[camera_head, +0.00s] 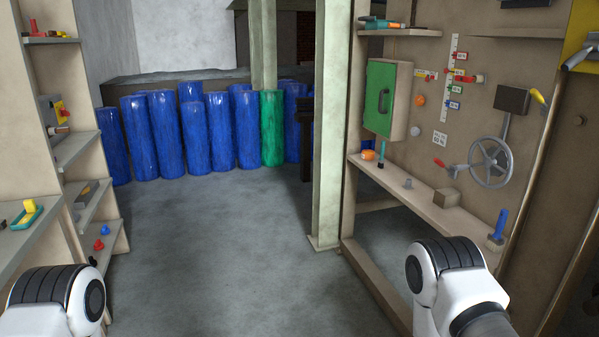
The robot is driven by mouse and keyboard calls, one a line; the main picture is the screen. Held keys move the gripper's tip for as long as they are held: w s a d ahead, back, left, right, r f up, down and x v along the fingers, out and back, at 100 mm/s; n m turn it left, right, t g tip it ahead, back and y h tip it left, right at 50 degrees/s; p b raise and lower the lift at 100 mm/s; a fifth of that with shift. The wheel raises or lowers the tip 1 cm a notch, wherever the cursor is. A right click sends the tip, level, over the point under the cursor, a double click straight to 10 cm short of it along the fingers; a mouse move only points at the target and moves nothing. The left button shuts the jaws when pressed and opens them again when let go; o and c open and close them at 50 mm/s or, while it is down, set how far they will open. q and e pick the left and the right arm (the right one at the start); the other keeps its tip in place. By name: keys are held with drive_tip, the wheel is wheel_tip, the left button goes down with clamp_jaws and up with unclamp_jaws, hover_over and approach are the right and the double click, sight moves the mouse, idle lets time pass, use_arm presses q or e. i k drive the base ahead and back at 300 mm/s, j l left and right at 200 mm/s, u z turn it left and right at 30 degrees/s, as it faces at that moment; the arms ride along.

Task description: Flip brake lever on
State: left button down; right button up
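The brake lever is not labelled clearly enough for me to tell which part it is. On the right panel, a small red-handled lever (440,163) sits just left of a grey handwheel (490,162). A yellow-handled lever (539,96) sits higher, right of a dark brown box (511,99). A red-handled fitting (427,74) is near the labelled white strip (453,75). The on or off position of each is too small to read. Only white and black links of my arms show at the bottom left and bottom right; both grippers are out of view.
The right panel has a shelf (425,194) with small items and a green cabinet door (381,98). A pale post (331,120) stands left of it. Shelves (75,150) line the left. Blue barrels (137,137) stand at the back. The middle floor (215,250) is clear.

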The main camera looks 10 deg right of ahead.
sight(438, 162)
drive_tip(key=i+j+z, duration=0.1)
drive_tip(key=i+z, duration=0.35)
drive_tip(key=i+j+z, duration=0.25)
drive_tip(key=i+z, duration=0.25)
drive_tip(key=i+j+z, duration=0.25)
drive_tip(key=z, duration=0.2)
drive_tip(key=i+j+z, duration=0.25)
drive_tip(key=j+z, duration=0.2)
drive_tip(key=j, duration=0.15)
drive_tip(key=i+j+z, duration=0.15)
drive_tip(key=j+z, duration=0.3)
drive_tip(key=i+j+z, duration=0.1)
drive_tip(key=j+z, duration=0.3)
drive_tip(key=j, duration=0.35)
drive_tip(key=j+z, duration=0.4)
drive_tip(key=j, duration=0.3)
